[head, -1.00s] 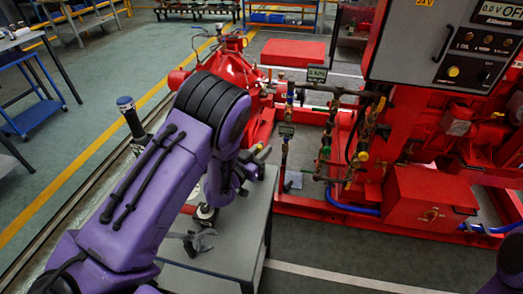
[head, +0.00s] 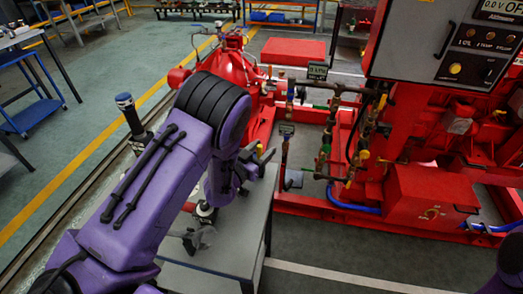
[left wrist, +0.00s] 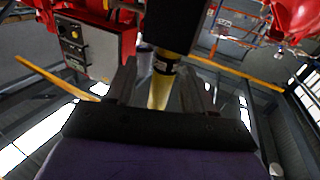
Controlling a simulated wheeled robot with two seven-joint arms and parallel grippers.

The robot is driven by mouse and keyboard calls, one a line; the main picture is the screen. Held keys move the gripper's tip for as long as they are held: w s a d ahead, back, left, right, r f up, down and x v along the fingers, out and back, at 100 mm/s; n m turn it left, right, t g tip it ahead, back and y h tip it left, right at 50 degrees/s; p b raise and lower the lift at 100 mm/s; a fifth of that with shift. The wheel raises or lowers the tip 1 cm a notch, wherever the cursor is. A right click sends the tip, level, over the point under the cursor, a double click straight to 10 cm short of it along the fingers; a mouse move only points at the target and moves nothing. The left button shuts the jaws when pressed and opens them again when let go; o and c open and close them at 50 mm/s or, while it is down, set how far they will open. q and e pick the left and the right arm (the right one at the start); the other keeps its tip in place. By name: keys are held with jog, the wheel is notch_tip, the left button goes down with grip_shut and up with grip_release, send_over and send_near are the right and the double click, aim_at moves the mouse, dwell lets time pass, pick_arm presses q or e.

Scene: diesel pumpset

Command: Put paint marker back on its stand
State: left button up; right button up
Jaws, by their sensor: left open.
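My left gripper (head: 264,156) is at the end of the purple arm, above the grey table, and mostly hidden by the arm in the head view. In the left wrist view its two fingers (left wrist: 160,88) stand apart, open. The yellow barrel of what looks like the paint marker (left wrist: 157,95) is in the gap between them, with a dark band carrying light print. A wide black part adjoins the band at the top; I cannot tell whether it is marker or stand. A small yellow bit shows by the gripper in the head view. My right gripper is out of view.
The red pumpset (head: 430,195) with pipes and a grey control panel (head: 430,40) stands behind and right. Open floor lies at front right.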

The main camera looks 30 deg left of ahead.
pick_arm(q)
jog(key=r, duration=0.3)
jog(key=s+r, duration=0.1)
jog(key=shift+d+r, duration=0.2)
jog(key=shift+d, duration=0.05)
jog(key=s+d+r+p, duration=0.5)
jog(key=s+r+p, duration=0.3)
jog(key=s, duration=0.3)
jog(key=shift+s+d+r, duration=0.3)
jog(key=shift+s, duration=0.1)
